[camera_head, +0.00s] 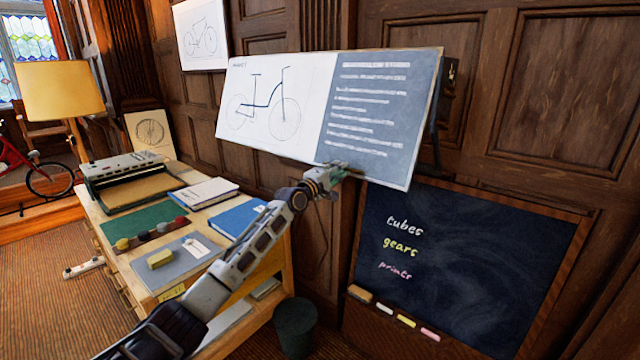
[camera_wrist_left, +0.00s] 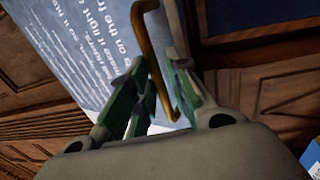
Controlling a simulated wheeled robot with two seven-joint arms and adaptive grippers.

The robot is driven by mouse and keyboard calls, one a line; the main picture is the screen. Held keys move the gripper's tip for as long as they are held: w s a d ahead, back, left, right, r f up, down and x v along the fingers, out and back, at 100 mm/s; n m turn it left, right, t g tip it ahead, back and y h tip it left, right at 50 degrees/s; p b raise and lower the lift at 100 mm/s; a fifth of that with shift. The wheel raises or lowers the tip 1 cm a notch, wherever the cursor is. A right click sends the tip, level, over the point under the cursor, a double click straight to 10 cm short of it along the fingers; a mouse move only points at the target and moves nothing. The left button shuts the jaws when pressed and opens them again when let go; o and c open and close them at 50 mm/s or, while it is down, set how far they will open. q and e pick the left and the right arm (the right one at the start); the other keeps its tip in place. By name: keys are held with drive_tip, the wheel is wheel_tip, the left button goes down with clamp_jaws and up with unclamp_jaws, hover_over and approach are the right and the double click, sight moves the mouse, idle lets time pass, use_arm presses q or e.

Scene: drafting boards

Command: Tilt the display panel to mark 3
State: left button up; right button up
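The display panel (camera_head: 275,105) hangs in front of the wood wall, with a bicycle drawing on its white left part and white text on its grey right part. It leans, its lower edge nearer me. My left gripper (camera_head: 338,170) is at its lower edge. The panel's text side (camera_wrist_left: 75,45) shows behind. A dark bracket (camera_head: 450,75) is at the panel's right edge; no numbered marks are legible. My right gripper is out of view.
A blackboard (camera_head: 480,255) with chalk words stands below right of the panel. A wooden desk (camera_head: 135,265) with a blue book (camera_head: 237,217) and a typewriter-like machine (camera_head: 125,170) is at left. A dark bin (camera_head: 295,325) stands on the floor by the desk.

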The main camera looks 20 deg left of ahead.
use_arm(q)
drive_tip(key=v, duration=1)
idle(0.5)
drive_tip(key=shift+f, duration=0.1)
drive_tip(key=shift+m, duration=0.4)
